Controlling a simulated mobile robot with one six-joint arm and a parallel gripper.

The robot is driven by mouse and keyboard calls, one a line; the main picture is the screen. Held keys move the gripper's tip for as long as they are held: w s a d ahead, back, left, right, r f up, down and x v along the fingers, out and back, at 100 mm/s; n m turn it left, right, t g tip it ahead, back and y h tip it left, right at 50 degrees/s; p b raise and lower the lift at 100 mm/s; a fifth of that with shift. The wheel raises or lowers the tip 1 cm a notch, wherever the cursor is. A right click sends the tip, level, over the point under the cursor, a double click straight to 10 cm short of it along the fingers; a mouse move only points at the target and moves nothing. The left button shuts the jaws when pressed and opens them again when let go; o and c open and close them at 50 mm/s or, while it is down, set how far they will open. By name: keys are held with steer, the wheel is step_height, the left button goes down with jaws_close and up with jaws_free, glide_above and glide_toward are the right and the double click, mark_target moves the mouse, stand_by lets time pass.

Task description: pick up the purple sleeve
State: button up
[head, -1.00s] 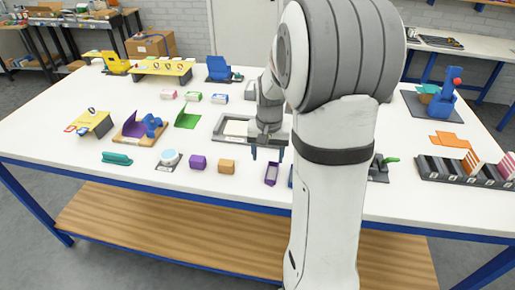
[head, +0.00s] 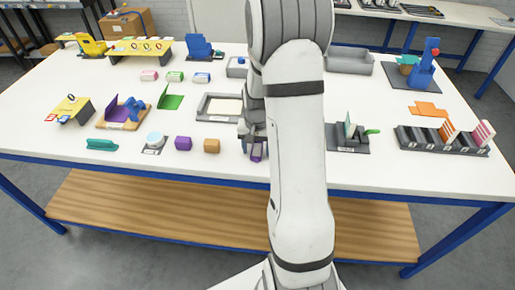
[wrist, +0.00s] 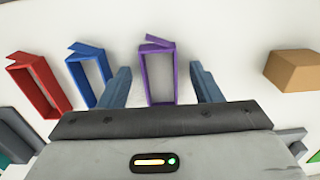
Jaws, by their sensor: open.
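The purple sleeve (wrist: 157,47) is an open rectangular frame with a raised flap at its far end. In the wrist view it stands on the white table between the two fingers of my gripper (wrist: 160,72). The fingers are open, with a gap to the sleeve on each side, and do not visibly touch it. In the head view the sleeve (head: 257,153) is partly hidden by my gripper (head: 252,143).
A blue sleeve (wrist: 72,68) and a red sleeve (wrist: 16,82) stand left of the purple one in the wrist view. An orange-brown block (wrist: 291,71) is to the right.

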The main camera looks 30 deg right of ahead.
steer(key=c, duration=0.9)
steer(key=shift+o, duration=0.2)
